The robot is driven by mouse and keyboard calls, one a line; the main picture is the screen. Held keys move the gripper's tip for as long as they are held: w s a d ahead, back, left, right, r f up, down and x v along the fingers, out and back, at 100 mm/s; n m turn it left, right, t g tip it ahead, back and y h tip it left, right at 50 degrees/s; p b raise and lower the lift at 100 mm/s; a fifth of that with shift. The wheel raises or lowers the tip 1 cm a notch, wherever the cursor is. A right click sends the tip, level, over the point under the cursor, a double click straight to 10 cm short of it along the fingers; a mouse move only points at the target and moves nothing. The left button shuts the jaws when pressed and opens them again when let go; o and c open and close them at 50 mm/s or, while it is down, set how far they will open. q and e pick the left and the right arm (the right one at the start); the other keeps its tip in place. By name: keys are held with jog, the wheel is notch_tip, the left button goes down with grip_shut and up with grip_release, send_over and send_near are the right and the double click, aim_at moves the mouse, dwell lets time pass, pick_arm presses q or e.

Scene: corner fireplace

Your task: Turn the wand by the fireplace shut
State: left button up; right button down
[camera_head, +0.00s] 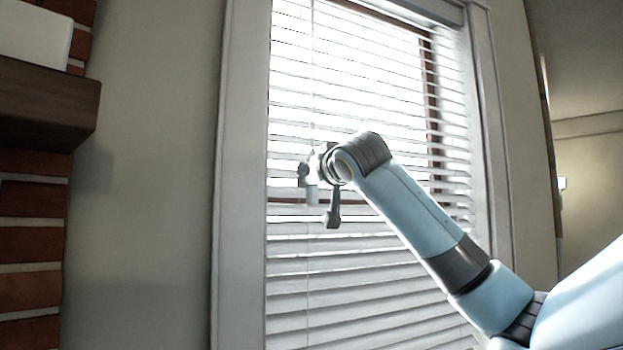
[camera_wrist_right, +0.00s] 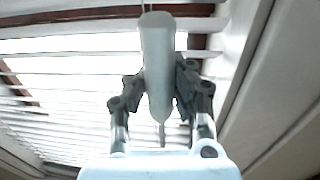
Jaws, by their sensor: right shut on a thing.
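The wand (camera_head: 312,194) hangs in front of the window blind (camera_head: 350,300), near its left side. Its thin upper part runs up along the slats, and its thicker pale end shows at my right gripper (camera_head: 308,174). In the right wrist view the wand's handle (camera_wrist_right: 158,50) stands upright between the two dark fingers of the right gripper (camera_wrist_right: 159,88), which is shut on it. The blind's slats have bright gaps between them, mainly in the upper part. My left gripper is in neither view.
A pale window frame (camera_head: 241,180) borders the blind. Left of it is a plain wall (camera_head: 150,200), then a dark mantel (camera_head: 45,105) over brick (camera_head: 30,240). My right arm crosses the blind from the lower right. The space before the left wall looks clear.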

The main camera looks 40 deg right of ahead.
jog(key=shift+f, duration=0.15)
dwell(0.4)
jog(key=c, duration=1.1)
grip_release()
jog(key=shift+s, duration=0.1)
jog(key=shift+v, duration=6)
